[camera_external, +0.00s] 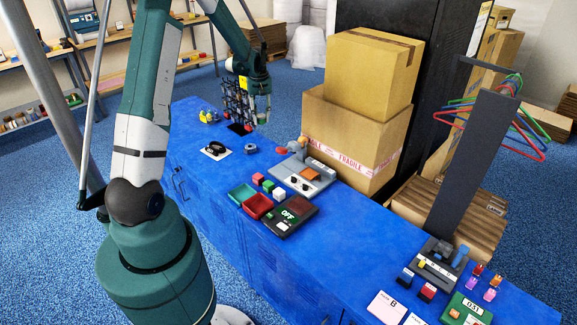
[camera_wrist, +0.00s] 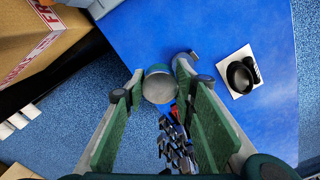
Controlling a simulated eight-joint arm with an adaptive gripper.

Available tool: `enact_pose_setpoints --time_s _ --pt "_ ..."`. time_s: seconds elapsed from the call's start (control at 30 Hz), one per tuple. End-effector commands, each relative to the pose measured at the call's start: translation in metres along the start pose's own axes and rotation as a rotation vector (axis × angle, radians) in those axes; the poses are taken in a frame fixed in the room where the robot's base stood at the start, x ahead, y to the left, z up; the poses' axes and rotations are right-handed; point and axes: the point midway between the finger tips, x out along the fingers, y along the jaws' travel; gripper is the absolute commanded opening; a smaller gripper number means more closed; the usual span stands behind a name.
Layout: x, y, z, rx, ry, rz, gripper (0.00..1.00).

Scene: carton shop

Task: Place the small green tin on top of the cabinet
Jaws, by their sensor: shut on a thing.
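The small green tin (camera_wrist: 158,84) shows in the wrist view as a round, grey-topped piece with a green side. It is between the fingertips of my gripper (camera_wrist: 160,88), which is shut on it. The blue cabinet (camera_external: 250,235) runs across the external view; its flat blue top also shows in the wrist view (camera_wrist: 210,35). In the external view my gripper (camera_external: 262,108) is over the far end of the cabinet, and I cannot make out the tin there. The tin's height above the surface is hard to tell.
A dark rack (camera_external: 236,100) with small items stands close beside my gripper. A black ring (camera_external: 215,149) lies on a white card. Stacked cartons (camera_external: 350,135), a grey fixture (camera_external: 300,175) and small trays (camera_external: 257,205) stand farther along.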

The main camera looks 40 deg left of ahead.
Motion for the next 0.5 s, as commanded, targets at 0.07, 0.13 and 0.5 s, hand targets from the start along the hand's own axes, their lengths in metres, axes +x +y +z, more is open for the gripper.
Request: enact_pose_setpoints --time_s 0.07,0.13,0.5 --pt "-0.007 0.017 0.018 0.035 0.000 0.000 0.15" --pt "-0.011 0.030 0.033 0.063 0.000 0.000 0.15" --pt "-0.022 0.095 0.112 0.203 0.000 0.000 0.15"
